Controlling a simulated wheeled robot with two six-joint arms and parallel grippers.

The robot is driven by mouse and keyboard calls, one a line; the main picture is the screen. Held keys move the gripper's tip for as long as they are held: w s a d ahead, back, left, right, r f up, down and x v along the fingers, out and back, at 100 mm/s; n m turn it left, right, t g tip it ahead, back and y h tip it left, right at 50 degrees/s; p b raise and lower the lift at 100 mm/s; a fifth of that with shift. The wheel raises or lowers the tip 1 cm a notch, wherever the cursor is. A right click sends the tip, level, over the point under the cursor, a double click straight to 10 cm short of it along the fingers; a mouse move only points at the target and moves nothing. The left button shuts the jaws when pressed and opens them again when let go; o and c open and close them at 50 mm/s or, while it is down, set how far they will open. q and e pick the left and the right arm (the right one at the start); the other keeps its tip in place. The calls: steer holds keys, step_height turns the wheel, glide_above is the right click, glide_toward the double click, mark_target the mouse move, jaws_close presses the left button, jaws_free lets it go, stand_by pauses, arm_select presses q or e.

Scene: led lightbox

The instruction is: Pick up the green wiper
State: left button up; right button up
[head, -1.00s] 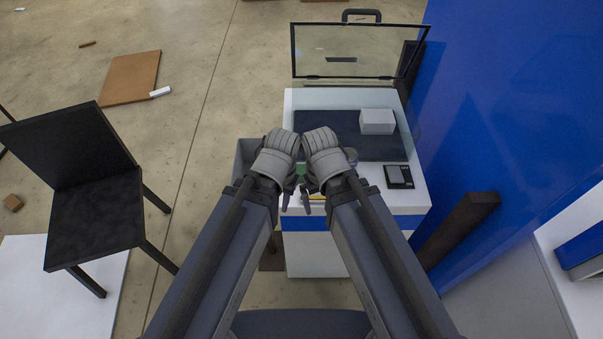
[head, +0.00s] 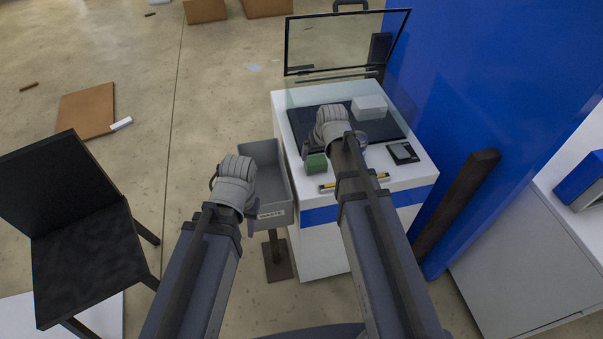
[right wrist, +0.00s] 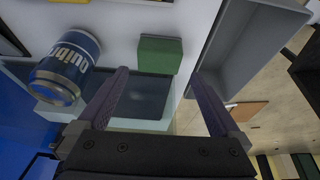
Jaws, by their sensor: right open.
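The green wiper (head: 315,164) is a small green block on the white cabinet top, near its left edge by the grey bin. In the right wrist view the wiper (right wrist: 160,55) lies ahead of the fingertips, between their lines. My right gripper (right wrist: 163,72) is open and empty, with a finger to either side of that line; I see no contact with the wiper. In the head view the right gripper (head: 334,141) is over the cabinet, just behind and right of the wiper. My left gripper (head: 238,205) is left of the bin; its jaws are not clear.
The grey waste bin (head: 284,190) stands against the cabinet's left side. A yellow tool (head: 340,184) lies by the front edge. A blue can (right wrist: 66,68) is near the wiper. A white box (head: 369,107) sits on the dark panel, with an open clear lid (head: 340,42) behind.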

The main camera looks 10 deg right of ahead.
mark_target(316, 161)
steer(key=b+x, duration=0.7)
steer(key=x, duration=0.1)
steer(key=shift+w+f, duration=0.1)
steer(key=shift+w, duration=0.05)
arm_select(q)
step_height(316, 161, down, 8)
steer(key=shift+a+r, duration=0.25)
steer(key=shift+s, duration=0.1)
